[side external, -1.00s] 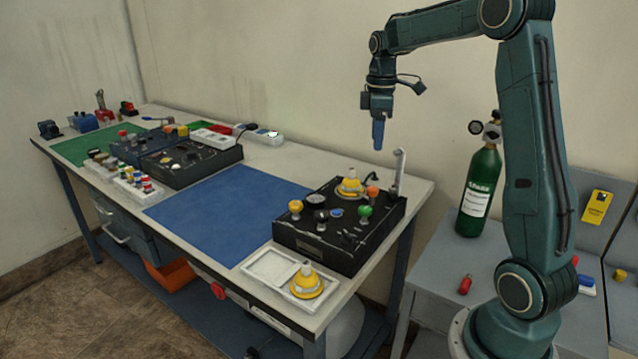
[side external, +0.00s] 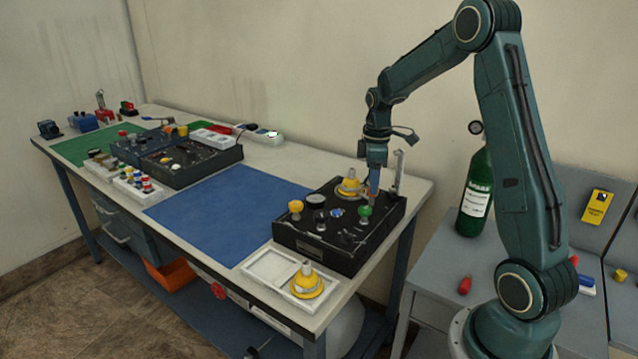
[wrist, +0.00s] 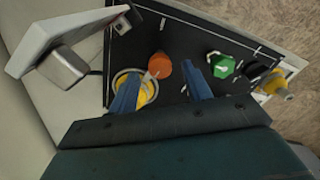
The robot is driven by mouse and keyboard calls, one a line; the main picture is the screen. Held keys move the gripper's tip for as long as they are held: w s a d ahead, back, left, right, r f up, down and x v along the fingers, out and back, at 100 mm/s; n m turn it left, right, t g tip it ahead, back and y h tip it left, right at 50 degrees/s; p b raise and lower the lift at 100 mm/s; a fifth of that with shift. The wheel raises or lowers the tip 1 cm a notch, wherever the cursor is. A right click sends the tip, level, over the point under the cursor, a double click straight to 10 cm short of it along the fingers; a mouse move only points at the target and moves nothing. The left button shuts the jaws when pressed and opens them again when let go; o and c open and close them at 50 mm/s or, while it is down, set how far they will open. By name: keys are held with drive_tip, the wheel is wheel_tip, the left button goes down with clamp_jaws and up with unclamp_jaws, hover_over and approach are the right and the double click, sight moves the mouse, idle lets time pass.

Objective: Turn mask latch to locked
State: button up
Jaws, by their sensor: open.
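The black trainer panel (side external: 318,258) stands on the bench's right end. A yellow mask (side external: 349,187) sits at its back and shows partly behind a finger in the wrist view (wrist: 149,93). My gripper (side external: 374,191) points down over the panel's back right, its jaws open and empty. In the wrist view an orange knob (wrist: 160,65) with a pale pointer lies just beyond and between my two blue fingertips (wrist: 160,80). No label shows, so I cannot tell for sure that this knob is the mask latch. The finger mostly hides it in the side view.
A green knob (side external: 365,211) and a yellow knob (side external: 295,207) stand up from the panel. An upright metal post (side external: 399,172) is close to my gripper's right. A white tray (side external: 268,266) with another yellow mask (side external: 307,281) lies in front. The blue mat (side external: 225,212) is clear.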

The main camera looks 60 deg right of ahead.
drive_tip(key=shift+f, duration=0.9)
drive_tip(key=c, duration=1)
drive_tip(key=shift+m, duration=0.4)
drive_tip(key=o, duration=1)
drive_tip(key=shift+r, duration=0.1)
